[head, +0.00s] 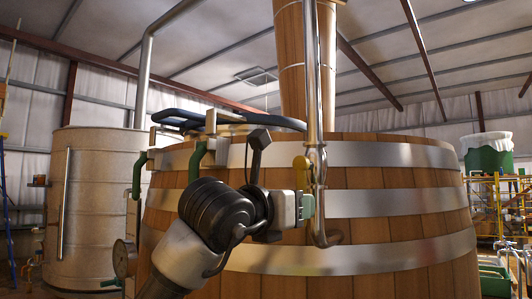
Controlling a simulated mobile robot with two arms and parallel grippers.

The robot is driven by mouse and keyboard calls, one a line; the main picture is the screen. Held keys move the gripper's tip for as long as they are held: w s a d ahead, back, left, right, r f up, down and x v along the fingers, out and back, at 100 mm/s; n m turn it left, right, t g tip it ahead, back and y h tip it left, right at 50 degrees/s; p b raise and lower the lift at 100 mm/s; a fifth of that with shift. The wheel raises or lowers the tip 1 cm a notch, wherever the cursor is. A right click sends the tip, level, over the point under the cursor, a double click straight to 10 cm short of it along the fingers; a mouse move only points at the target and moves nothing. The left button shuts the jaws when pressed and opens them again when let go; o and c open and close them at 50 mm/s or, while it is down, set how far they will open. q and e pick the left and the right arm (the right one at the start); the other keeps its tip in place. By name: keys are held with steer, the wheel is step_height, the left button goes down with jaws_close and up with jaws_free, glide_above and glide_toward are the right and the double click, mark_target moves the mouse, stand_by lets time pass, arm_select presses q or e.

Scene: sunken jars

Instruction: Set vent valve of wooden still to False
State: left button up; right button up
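The wooden still (385,240) is a large round vat of vertical planks with metal bands, filling the middle and right. A steel pipe (313,85) runs down its front and bends back into the planks low down. A small yellow valve handle (301,168), which may be the vent valve, sits against this pipe. My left gripper (308,205) reaches in from the lower left, with its greenish tips at the pipe just below the yellow handle. I cannot tell whether they touch or how far they are apart. My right gripper is out of view.
A pale metal tank (92,205) stands at the left. Green bent fittings (199,155) and dark blue tubing (205,119) lie at the still's upper left. A round gauge (124,258) is low at the left. A green bin (489,158) and yellow scaffolding stand at the right.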

arm_select(q)
steer(key=shift+x, duration=1.05)
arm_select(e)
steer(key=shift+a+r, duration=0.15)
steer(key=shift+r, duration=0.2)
arm_select(q)
steer(key=shift+c, duration=0.5)
